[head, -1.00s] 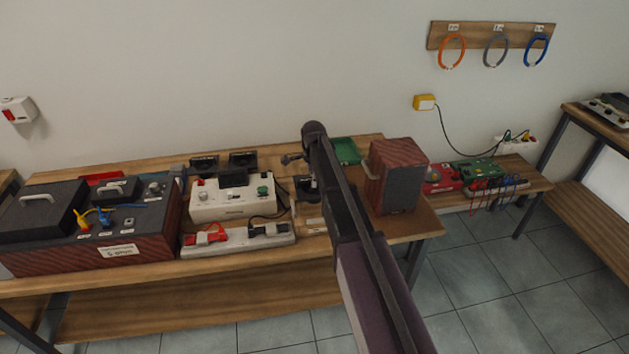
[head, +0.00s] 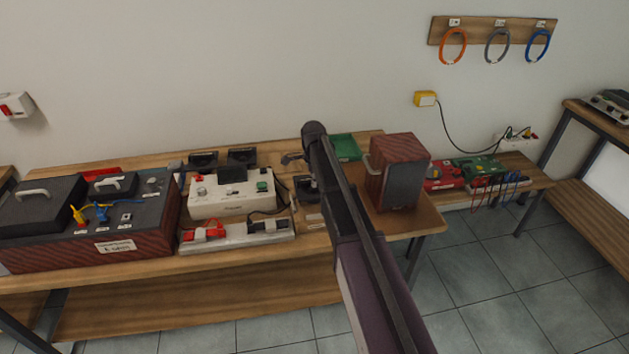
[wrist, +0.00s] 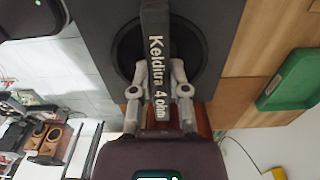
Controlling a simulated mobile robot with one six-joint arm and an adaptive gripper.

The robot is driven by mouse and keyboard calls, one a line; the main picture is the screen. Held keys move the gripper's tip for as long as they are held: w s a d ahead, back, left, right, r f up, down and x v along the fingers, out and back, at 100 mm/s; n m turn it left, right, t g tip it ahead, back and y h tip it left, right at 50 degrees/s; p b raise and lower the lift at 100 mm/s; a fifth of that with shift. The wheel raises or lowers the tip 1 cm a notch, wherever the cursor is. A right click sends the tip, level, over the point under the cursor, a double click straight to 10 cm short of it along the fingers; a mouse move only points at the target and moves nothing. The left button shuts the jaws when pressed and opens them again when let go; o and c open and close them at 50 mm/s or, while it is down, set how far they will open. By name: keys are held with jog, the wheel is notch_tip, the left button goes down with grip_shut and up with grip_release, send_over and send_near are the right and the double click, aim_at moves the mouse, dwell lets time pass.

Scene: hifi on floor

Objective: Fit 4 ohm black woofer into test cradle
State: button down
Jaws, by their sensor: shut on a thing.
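A pale plate (head: 238,241) with red and black clamps lies before the tester. Which part is the cradle I cannot tell surely.
Two black speakers (head: 203,161) stand behind the tester. A large dark wooden case (head: 85,235) fills the bench's left. A reddish speaker cabinet (head: 398,170) stands right of my arm, with a green tray (head: 345,147) behind. A lower bench (head: 515,172) holds electronics.

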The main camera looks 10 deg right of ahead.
jog(key=shift+f+b, duration=3.45)
jog(key=shift+f, duration=0.1)
jog(key=c, duration=0.5)
grip_release()
jog(key=shift+c, duration=0.2)
jog(key=shift+r, duration=0.1)
notch_tip(320, 180, up, 8)
jog(key=p, duration=0.8)
dwell(0.4)
jog(key=s+n, duration=1.8)
jog(key=s, duration=1.1)
jog(key=shift+d, duration=0.15)
